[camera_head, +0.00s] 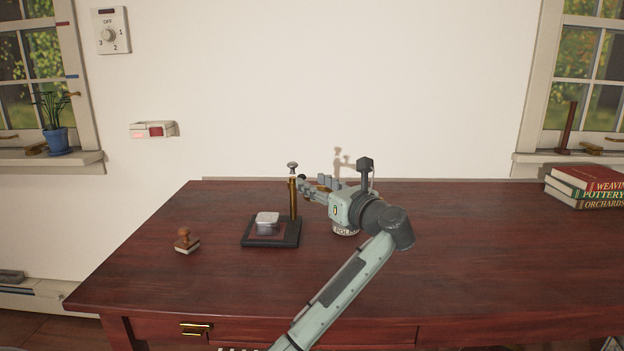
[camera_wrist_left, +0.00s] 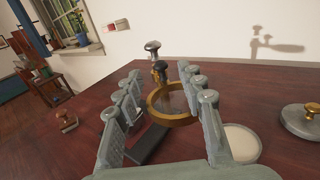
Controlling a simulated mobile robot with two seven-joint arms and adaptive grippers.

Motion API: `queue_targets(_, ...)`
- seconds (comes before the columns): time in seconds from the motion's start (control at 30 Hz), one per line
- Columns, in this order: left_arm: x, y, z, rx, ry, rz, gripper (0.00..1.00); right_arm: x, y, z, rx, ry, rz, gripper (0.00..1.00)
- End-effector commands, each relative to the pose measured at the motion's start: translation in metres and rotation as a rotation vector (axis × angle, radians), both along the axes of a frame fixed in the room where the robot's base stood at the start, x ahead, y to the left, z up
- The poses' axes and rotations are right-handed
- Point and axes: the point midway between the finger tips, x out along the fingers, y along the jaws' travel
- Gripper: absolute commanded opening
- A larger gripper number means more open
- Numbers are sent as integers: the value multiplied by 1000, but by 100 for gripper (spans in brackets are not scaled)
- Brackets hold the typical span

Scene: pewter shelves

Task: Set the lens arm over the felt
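A small silver tin (camera_head: 267,218) lies on the felt. The brass-ringed lens arm (camera_wrist_left: 172,121) points away from the felt, to the right of the post in the head view. My left gripper (camera_head: 306,187) is at the post's right side at lens height. In the wrist view its fingers (camera_wrist_left: 161,75) are open on either side of the ring; a gap shows at the left finger, and contact on the right is unclear. My right gripper is out of view.
A labelled round jar (camera_head: 345,232) stands under my left wrist. A silver lidded thing with a brass knob (camera_wrist_left: 303,120) is at the wrist view's right. A wooden stamp (camera_head: 186,241) is left of the base. Books (camera_head: 585,187) lie far right; the desk's middle right is clear.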

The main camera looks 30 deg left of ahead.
Motion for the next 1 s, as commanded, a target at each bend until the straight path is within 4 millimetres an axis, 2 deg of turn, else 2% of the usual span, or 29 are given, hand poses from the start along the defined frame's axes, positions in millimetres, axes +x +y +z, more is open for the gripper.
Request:
queue_targets(0.1,8,19,2,4,2,2,39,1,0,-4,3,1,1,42)
queue_targets(0.27,16,34,2,4,0,0,39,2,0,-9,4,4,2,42)
queue_targets(0.63,18,39,0,3,1,-2,38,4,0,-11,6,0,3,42)
queue_targets(0.93,18,39,0,4,1,-2,1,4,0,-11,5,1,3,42)
queue_targets(1.0,18,39,0,4,1,-2,0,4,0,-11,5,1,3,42)
